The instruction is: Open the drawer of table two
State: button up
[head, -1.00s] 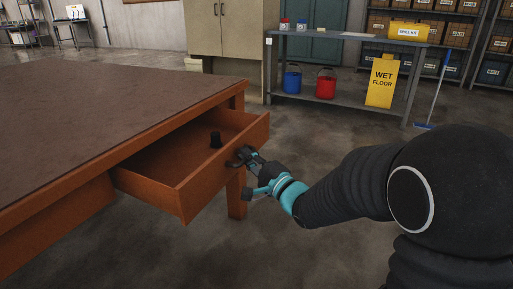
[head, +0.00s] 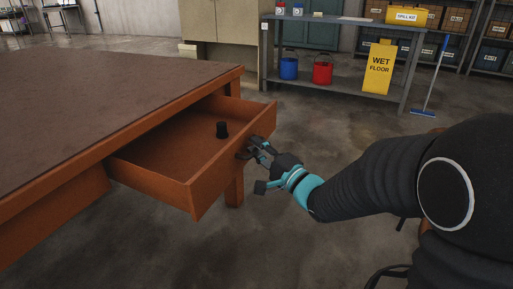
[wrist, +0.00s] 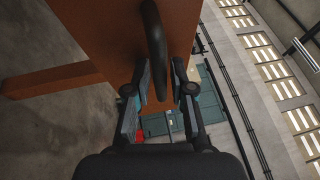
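The drawer (head: 190,190) of the brown-topped wooden table (head: 90,105) stands pulled well out. A small black cylinder (head: 222,130) stands inside it. The dark bow handle (head: 243,154) is on the drawer front, and it also shows in the wrist view (wrist: 155,45). My gripper (head: 257,148) is just in front of the handle. In the wrist view the fingers of my gripper (wrist: 162,72) are apart, one on each side of the handle, with gaps showing beside it. The handle's far end is hard to make out.
A grey workbench (head: 335,85) at the back holds a blue bucket (head: 289,68), a red bucket (head: 322,73) and a yellow spill kit (head: 405,15). A yellow wet floor sign (head: 380,68) leans there. A blue broom (head: 424,110) stands right. Floor between is clear.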

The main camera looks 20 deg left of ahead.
jog(key=v, duration=1.2)
dwell(0.4)
